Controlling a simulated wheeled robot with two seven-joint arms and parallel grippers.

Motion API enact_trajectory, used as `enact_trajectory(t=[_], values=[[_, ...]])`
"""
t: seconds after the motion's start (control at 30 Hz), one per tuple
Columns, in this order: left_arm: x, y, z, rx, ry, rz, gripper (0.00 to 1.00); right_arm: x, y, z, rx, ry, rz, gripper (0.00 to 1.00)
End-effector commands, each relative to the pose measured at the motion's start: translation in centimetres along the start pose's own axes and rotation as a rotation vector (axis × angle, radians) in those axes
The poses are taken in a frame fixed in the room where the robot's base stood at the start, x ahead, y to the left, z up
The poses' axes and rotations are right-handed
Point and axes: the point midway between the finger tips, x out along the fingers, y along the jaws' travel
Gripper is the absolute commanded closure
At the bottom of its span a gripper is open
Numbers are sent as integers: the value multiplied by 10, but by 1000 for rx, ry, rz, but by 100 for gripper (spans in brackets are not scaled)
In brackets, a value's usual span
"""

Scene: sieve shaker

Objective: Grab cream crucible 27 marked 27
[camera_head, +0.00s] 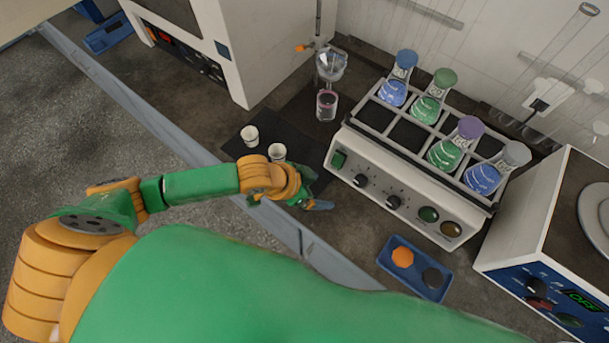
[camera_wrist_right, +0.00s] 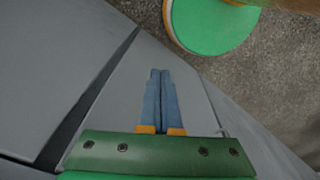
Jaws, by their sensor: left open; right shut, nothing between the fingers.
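Two small cream crucibles stand upright on a black mat (camera_head: 232,148) in the head view: one farther left (camera_head: 250,137) and one nearer my arm (camera_head: 277,153). I cannot read a number on either, so I cannot tell which is 27. My left gripper (camera_head: 320,205) is open and empty, just past the mat's near right edge, apart from both crucibles. My right gripper (camera_wrist_right: 160,74) is shut and empty in the right wrist view, with no crucible near it.
A shaker (camera_head: 400,180) with several stoppered flasks stands right of the mat. A funnel over a small glass (camera_head: 326,105) stands behind. A blue tray (camera_head: 417,268) with two discs lies in front of the shaker. A white oven-like device (camera_head: 238,50) stands behind left.

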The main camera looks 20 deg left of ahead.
Motion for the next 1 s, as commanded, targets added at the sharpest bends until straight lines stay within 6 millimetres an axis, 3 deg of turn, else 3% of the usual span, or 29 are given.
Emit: enact_trajectory(t=[0.1, 0.23, 0.43, 0.63, 0.9, 1.0], values=[[-12, -38, 18, -14, -59, -33, 12, -4, -1, 2, 0, -4, -2, 100], [-15, -61, 32, -62, -90, -53, 12, -5, -1, 2, 0, -5, -2, 100], [7, -66, 34, -68, -94, -54, 12, -7, -1, 1, 0, -4, -2, 100], [44, -70, 37, -67, -94, -54, 12, -4, -1, 1, 0, -3, -2, 100], [50, -71, 37, -66, -93, -54, 12, -4, -1, 1, 0, -2, -2, 100], [50, -71, 37, -66, -93, -54, 36, -4, -1, 0, 1, -2, -2, 100]])
